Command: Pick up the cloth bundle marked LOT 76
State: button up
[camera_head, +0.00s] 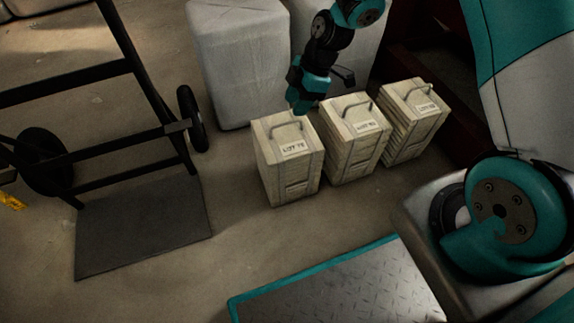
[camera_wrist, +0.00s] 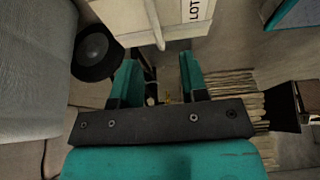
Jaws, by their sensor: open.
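The bundle marked LOT 76 (camera_head: 285,172) is the leftmost of three pale, strapped bundles on the floor in the head view. It stands upright, with a handle on top and a white label. My gripper (camera_head: 303,106) is above the back right part of this bundle, near the middle bundle; the exact height is hard to judge. In the wrist view my gripper (camera_wrist: 160,66) is open, with nothing between its fingers. A pale bundle top (camera_wrist: 142,17) with a label reading "LOT" shows beyond the fingertips; its number is cut off.
The middle bundle (camera_head: 352,150) and right bundle (camera_head: 412,125) stand close beside it, with labels too small to read surely. Large grey wrapped blocks (camera_head: 236,65) stand behind. A black hand truck (camera_head: 145,85) is at left. A teal-edged metal plate (camera_head: 345,290) is in front.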

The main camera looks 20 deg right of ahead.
aim_at(286, 123)
jog(key=b+x, duration=0.1)
jog(key=x, duration=0.1)
jog(key=shift+a+f, duration=0.15)
jog(key=shift+f, duration=0.15)
jog(key=b+x, duration=0.4)
jog(key=x, duration=0.1)
jog(key=shift+w+f, duration=0.1)
jog(key=shift+f, duration=0.15)
jog(key=shift+r, duration=0.15)
grip_shut()
jog(key=shift+r, duration=0.1)
dwell(0.7)
